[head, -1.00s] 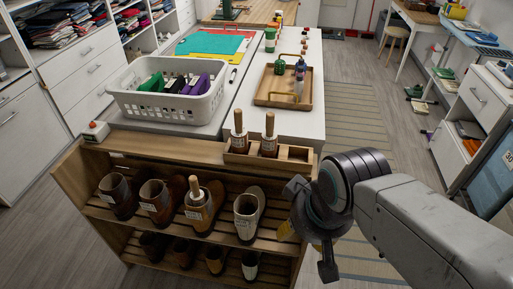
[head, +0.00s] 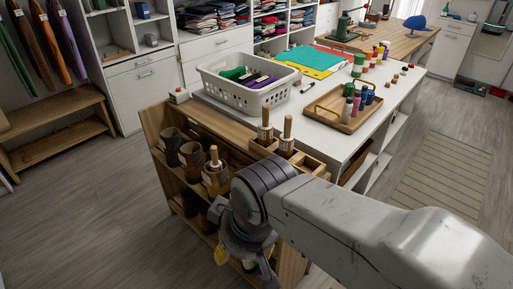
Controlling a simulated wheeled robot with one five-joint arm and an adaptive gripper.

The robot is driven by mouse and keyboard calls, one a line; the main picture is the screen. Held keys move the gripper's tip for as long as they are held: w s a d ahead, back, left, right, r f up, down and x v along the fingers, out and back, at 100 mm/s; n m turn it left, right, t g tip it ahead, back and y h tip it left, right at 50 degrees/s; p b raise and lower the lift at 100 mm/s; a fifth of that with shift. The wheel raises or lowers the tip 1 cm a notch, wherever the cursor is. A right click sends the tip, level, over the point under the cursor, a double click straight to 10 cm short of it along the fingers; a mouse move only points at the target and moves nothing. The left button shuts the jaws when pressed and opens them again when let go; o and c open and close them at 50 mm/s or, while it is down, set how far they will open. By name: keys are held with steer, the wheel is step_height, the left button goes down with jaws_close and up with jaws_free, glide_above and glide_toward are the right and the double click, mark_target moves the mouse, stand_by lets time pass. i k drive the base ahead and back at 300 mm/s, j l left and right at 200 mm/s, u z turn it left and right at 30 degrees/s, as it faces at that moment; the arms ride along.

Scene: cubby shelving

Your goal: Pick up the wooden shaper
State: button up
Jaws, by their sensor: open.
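Two wooden shapers with upright pale handles stand in the small compartment box (head: 308,165) on top of the shoe rack: a left one (head: 265,128) and a right one (head: 287,136). A third wooden handle (head: 214,157) sticks up out of a brown boot (head: 211,180) on the rack's upper shelf. I cannot tell which one the task means. My gripper (head: 243,264) points down in front of the rack's right part, below and apart from the handles. It is open, and I see nothing in it. My arm and gripper hide the right-hand shoes.
The wooden shoe rack (head: 155,135) abuts a white counter. On the counter are a white basket (head: 245,92), a wooden tray (head: 335,115) of bottles and coloured sheets. A wooden bench (head: 55,125) stands at left. Floor is clear at left and right.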

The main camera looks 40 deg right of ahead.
mark_target(286, 140)
steer(key=l+u, duration=0.45)
steer(key=k+l+u, duration=0.15)
steer(key=u, duration=0.3)
steer(key=k+l+u, duration=0.15)
steer(key=l+u, duration=0.15)
steer(key=u, duration=0.15)
steer(key=k+l+u, duration=0.2)
steer(key=u, duration=0.25)
steer(key=k+l+u, duration=0.15)
steer(key=l+u, duration=0.15)
steer(key=u, duration=0.2)
steer(key=k+l+u, duration=0.2)
steer(key=u, duration=0.25)
steer(key=k+l+u, duration=0.25)
steer(key=u, duration=0.25)
